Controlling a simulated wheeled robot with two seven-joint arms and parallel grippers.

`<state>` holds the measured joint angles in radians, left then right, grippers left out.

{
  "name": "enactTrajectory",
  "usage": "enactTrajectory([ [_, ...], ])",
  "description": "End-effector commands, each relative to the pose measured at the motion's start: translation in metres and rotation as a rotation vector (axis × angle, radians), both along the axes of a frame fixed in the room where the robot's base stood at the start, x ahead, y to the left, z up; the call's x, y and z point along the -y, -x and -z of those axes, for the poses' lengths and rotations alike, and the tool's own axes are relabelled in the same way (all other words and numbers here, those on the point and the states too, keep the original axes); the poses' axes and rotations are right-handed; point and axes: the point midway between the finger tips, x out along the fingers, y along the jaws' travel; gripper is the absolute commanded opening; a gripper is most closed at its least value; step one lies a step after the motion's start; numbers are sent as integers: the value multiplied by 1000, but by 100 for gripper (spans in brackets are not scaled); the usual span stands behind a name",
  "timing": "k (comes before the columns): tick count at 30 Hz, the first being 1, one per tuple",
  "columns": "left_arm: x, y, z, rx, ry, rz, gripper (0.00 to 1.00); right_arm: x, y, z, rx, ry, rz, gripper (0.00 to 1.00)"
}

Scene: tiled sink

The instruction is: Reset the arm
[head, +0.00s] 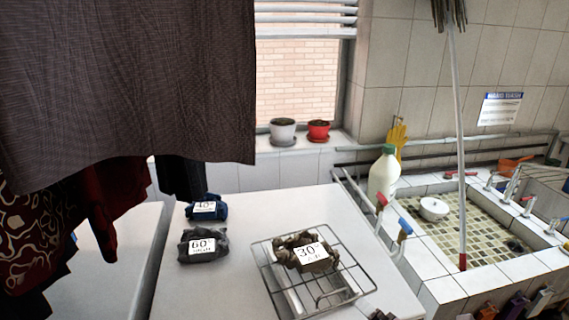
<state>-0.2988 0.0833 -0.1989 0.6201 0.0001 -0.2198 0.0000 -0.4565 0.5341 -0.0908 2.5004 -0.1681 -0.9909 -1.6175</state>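Neither of my arms nor grippers can be made out in the head view. A brown bundle with a white "30" label (306,252) lies on a wire rack (268,268) on the white table (228,285). A grey bundle labelled "60" (203,246) and a blue bundle with a white label (206,207) lie on the table to the left of the rack. A small dark thing (381,315) is cut off at the bottom edge, and I cannot tell what it is.
Dark cloth (125,80) hangs across the upper left and hides what is behind it. A tiled sink (470,225) with taps, a white jug (384,175) and a long-handled mop (458,130) are at the right. Two pots (283,131) stand on the windowsill.

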Motion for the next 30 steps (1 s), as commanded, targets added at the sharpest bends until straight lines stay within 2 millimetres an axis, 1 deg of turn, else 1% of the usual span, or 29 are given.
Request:
enactTrajectory([
  [3, 0, 4, 0, -6, 0, 0, 36, 9, 13, 21, -137, -271, 282, 96],
  [5, 0, 4, 1, -6, 0, 0, 36, 13, 22, 32, -211, -421, 453, 96],
  [6, 0, 4, 1, -6, 0, 0, 36, 15, 28, 39, -256, -519, 570, 96],
  [9, 1, 4, 0, -5, 1, 0, 36, 17, 46, 57, -354, -736, 858, 96],
  [12, 1, 3, 0, -6, 2, -1, 36, 18, 62, 70, -426, -906, 1115, 96],
  [18, 4, 2, 0, -3, 5, -1, 36, 14, 91, 88, -509, -1140, 1541, 96],
  [22, 5, 1, 0, -1, 6, 0, 36, 9, 108, 96, -537, -1247, 1794, 96],
  [24, 5, -1, 6, 2, 7, 0, 36, 9, 101, 130, -541, -1231, 1801, 96],
  [26, 5, -1, 9, 2, 7, 0, 36, 8, 96, 154, -545, -1224, 1801, 96],
  [27, 5, -1, 11, 2, 7, 0, 36, 8, 94, 171, -547, -1220, 1804, 96],
  [29, 5, -1, 14, 1, 6, 0, 36, 7, 91, 198, -554, -1211, 1809, 96],
  [30, 5, 0, 16, 1, 6, 0, 36, 7, 89, 218, -556, -1205, 1811, 96],
])
